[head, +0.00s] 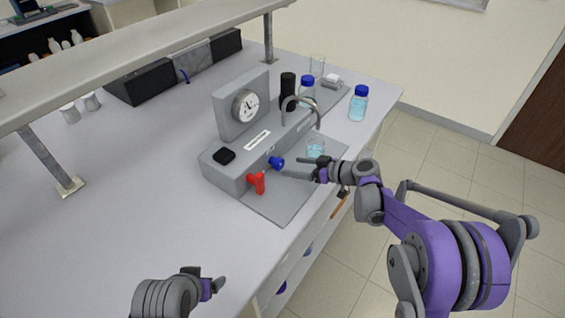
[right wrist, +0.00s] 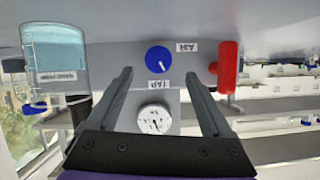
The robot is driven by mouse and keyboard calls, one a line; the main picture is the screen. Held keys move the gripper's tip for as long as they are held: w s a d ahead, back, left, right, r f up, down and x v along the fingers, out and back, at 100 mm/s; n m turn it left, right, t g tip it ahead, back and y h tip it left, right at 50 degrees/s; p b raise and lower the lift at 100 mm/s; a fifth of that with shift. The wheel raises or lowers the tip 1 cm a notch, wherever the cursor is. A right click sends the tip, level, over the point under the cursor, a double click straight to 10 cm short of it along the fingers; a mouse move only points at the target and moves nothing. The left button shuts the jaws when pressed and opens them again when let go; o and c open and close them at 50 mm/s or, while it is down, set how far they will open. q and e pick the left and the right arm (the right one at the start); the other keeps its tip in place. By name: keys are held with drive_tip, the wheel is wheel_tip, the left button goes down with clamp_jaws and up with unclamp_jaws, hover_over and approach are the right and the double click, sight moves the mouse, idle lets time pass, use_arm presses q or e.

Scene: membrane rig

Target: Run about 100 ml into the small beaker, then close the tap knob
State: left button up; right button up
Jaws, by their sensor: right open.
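The blue tap knob (head: 277,163) is on the front of the grey rig (head: 226,171). In the right wrist view, which is upside down, the knob (right wrist: 158,60) has a white pointer line and a "TAP" label beside it. My right gripper (head: 288,167) is open, its fingers pointing at the knob with a gap on either side. The small beaker (head: 316,147) stands under the curved spout (head: 317,113) and holds pale blue liquid; it also shows in the right wrist view (right wrist: 56,50). Its scale is unreadable. My left gripper (head: 213,285) is low, jaw opening unclear.
A red handle (head: 257,183) is beside the blue knob. A dial gauge (head: 245,105) is on the rig's upright panel. Blue-capped bottles (head: 358,104) stand behind. The shelf post (head: 50,160) is at left; the bench left of the rig is mostly clear.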

sight(282, 163)
use_arm(q)
drive_tip(key=shift+w+r, duration=0.25)
drive_tip(key=shift+r, duration=0.1)
use_arm(e)
drive_tip(key=x, duration=0.6)
drive_tip(key=shift+w+a+f, duration=0.1)
drive_tip(key=shift+w, duration=0.2)
clamp_jaws()
use_arm(q)
drive_tip(key=shift+s+f+b, duration=0.25)
drive_tip(key=shift+f+b, duration=0.05)
drive_tip(key=shift+f, duration=0.4)
use_arm(e)
drive_tip(key=shift+f+m+g+y, duration=0.2)
drive_tip(key=shift+m+g+y, duration=0.25)
drive_tip(key=shift+m, duration=0.45)
use_arm(q)
drive_tip(key=shift+s+f+b, duration=0.25)
drive_tip(key=shift+f+b, duration=0.15)
drive_tip(key=shift+f, duration=0.1)
use_arm(e)
drive_tip(key=shift+m+g+y, duration=0.35)
drive_tip(key=shift+m, duration=0.35)
use_arm(q)
drive_tip(key=shift+f, duration=0.1)
use_arm(e)
drive_tip(key=shift+r+m, duration=0.15)
drive_tip(key=shift+m, duration=0.15)
drive_tip(key=shift+w, duration=0.1)
